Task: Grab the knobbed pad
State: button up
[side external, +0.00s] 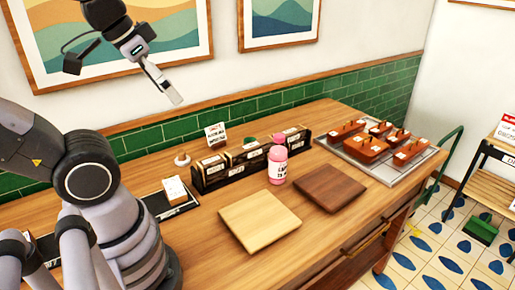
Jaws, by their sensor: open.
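My gripper (170,92) hangs high at the upper left, in front of the wall picture and well above the table. It is open, and nothing shows in it. I cannot tell for certain which thing is the knobbed pad. A small cream rounded piece (182,161) stands near the back edge of the table, left of the dark box row. In front of it, a white block (174,189) sits on a black tray (181,209); its top is too small to read. Both are below my gripper and apart from it.
A dark divided box (214,184) and pink bottle (277,165) stand mid-table. A light board (259,221) and dark board (330,187) lie in front. Several reddish-brown containers sit on a grey tray (423,168) at right. Bare wood shows along the front.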

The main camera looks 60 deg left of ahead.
aim_at(181, 150)
jog(key=w+a+f+m+g+y, duration=0.1)
jog(key=w+a+f+g+y, duration=0.25)
jog(key=w+a, duration=0.6)
jog(key=w+a+f+m+g+y, duration=0.1)
jog(key=w+a+f+g+y, duration=0.1)
jog(key=w+a+f+g, duration=0.55)
jog(key=a+f+m+g+y, duration=0.1)
jog(key=a+f, duration=0.5)
jog(key=f, duration=0.2)
jog(key=a+f+m+g+y, duration=0.1)
jog(key=a+f+m+g, duration=0.1)
jog(key=a+f, duration=0.4)
jog(key=a+f+m+g+y, duration=0.1)
jog(key=a+f+g, duration=0.1)
jog(key=a+f, duration=0.5)
jog(key=shift+w+f, duration=0.15)
jog(key=shift+f, duration=1)
jog(key=shift+w+f, duration=0.1)
jog(key=shift+f, duration=1)
jog(key=x, duration=0.6)
jog(key=shift+s+a+f, duration=0.1)
jog(key=shift+s+a, duration=0.15)
jog(key=shift+a, duration=0.05)
grip_shut()
